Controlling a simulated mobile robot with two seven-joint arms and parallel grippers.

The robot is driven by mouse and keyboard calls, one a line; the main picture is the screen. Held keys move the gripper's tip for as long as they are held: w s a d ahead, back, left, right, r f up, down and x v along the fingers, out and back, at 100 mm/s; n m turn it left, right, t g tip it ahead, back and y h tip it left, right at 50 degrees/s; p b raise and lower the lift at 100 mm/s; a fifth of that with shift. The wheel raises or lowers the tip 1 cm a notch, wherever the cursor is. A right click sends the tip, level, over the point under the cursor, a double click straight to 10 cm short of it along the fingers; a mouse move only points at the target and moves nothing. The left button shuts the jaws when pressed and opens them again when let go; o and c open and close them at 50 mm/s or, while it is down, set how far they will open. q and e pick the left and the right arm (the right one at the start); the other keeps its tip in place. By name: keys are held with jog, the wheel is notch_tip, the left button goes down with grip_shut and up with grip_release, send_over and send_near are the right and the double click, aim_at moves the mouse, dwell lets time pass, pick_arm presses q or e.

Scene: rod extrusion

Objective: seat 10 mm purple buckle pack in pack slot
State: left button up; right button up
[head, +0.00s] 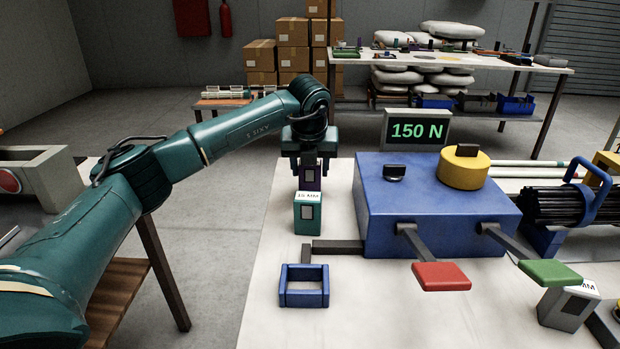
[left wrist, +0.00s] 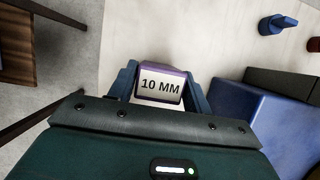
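The purple pack (head: 311,178) is upright behind a teal pack (head: 307,212) in the head view, its lower part hidden. In the left wrist view the purple pack (left wrist: 162,90) shows its label, 10 MM. My left gripper (head: 310,166) points down over it, with one finger on each side. In the left wrist view the gripper (left wrist: 161,92) has its fingers close along both sides; whether they press on it I cannot tell. A blue open square frame (head: 304,299), apparently the pack slot, looks empty on the near table. My right gripper is not in view.
The teal pack, labelled 15 MM, stands between the purple pack and the frame. A blue machine (head: 440,215) with red (head: 441,276) and green (head: 550,272) paddles stands to the right. A grey pack (head: 567,307) is at the near right. The table's left strip is otherwise clear.

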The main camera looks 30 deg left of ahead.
pick_arm(q)
jog(key=c, duration=0.7)
jog(key=shift+o, duration=0.2)
jog(key=shift+r, duration=0.1)
notch_tip(320, 180, up, 9)
jog(key=shift+r+p, duration=0.1)
jog(key=shift+p, duration=0.55)
jog(key=shift+r, duration=0.35)
jog(key=shift+s, duration=0.1)
